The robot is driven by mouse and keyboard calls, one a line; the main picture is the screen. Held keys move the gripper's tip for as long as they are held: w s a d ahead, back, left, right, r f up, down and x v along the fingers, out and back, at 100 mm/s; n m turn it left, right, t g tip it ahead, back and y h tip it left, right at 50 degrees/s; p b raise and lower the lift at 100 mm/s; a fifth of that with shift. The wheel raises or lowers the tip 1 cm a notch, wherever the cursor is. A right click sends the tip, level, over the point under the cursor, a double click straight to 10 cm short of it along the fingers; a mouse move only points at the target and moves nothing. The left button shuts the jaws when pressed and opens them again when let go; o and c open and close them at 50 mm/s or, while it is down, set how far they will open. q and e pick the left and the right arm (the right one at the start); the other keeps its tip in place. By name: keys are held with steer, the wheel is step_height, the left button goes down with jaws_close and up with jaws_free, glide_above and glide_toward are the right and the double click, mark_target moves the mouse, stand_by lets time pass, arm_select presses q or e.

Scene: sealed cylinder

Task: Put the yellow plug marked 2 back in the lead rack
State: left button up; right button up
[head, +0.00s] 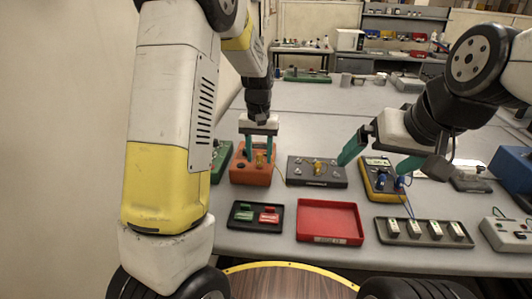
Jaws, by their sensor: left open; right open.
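Yellow plugs show in two places: one (260,160) at the orange block (250,177), and another yellow piece (317,168) on the dark grey panel (325,182). The number 2 is too small to read on either. The orange block looks like a rack with holes, but I cannot tell for sure that it is the lead rack. My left gripper (259,157) is open, pointing down over the orange block, its teal fingers on either side of the yellow plug.
Blue plugs (381,182) with leads sit on the yellow-and-dark box. In front are a black tray (236,226) with green and red pieces, an empty red tray (330,222) and a grey tray (425,240) with several white pieces. The table behind is mostly clear.

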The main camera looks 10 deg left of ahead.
mark_target(259, 154)
arm_select(q)
steer(key=shift+f, duration=0.55)
stand_by(0.7)
jaws_close()
steer(key=shift+r, duration=0.2)
stand_by(1.2)
steer(key=shift+r, duration=2.8)
